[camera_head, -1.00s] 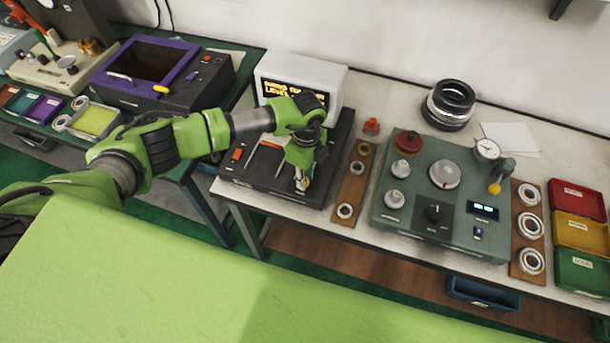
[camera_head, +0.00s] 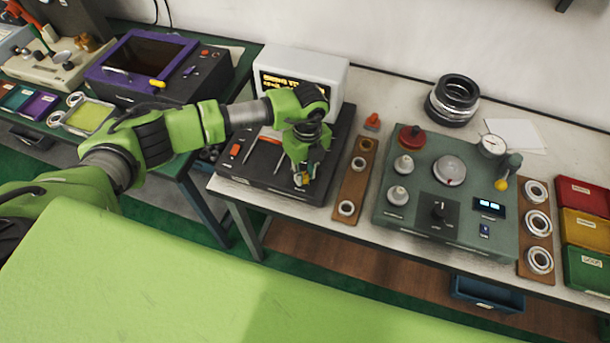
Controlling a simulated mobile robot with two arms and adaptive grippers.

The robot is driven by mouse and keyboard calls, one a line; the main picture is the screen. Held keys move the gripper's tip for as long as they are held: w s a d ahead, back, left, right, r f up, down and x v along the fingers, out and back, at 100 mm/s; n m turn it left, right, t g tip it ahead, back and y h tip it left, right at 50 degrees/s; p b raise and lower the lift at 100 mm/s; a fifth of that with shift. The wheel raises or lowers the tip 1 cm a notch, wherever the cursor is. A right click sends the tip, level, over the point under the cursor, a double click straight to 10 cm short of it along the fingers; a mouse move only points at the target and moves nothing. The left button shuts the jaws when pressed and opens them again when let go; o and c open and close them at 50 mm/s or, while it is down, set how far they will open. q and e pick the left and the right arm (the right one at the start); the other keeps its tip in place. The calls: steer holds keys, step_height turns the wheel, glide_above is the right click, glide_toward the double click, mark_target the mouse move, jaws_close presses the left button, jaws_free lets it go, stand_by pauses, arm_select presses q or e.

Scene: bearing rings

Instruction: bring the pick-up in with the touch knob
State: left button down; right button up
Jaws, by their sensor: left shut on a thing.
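My left gripper (camera_head: 301,178) points down over the right part of a black bench unit (camera_head: 262,192). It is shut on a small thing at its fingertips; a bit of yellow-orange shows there. Fingers hide most of that thing, so I cannot tell whether it is the touch knob. The pick-up cannot be made out clearly; it may be behind the gripper. A white monitor (camera_head: 340,82) with yellow text stands behind the unit. An orange-red part (camera_head: 234,151) and a thin pale rod (camera_head: 251,150) lie on the unit's left. My right gripper is not in view.
Right of the unit is a brown board (camera_head: 349,190) with rings. Beyond it stand a grey-green console (camera_head: 412,222) with knobs and dial gauge (camera_head: 492,146), another ring board (camera_head: 524,262) and coloured bins (camera_head: 584,230). Black rings (camera_head: 452,100) are stacked behind. A purple-framed machine (camera_head: 172,94) stands left.

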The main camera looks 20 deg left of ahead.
mark_target(306, 176)
arm_select(q)
steer(key=m+b, duration=0.5)
steer(key=m, duration=0.1)
steer(key=shift+f, duration=0.15)
steer(key=shift+r+m+b, duration=0.2)
steer(key=shift+m+b, duration=0.7)
steer(key=shift+m, duration=0.3)
steer(key=c, duration=1.8)
jaws_free()
step_height(306, 176, up, 12)
steer(key=shift+d, duration=0.15)
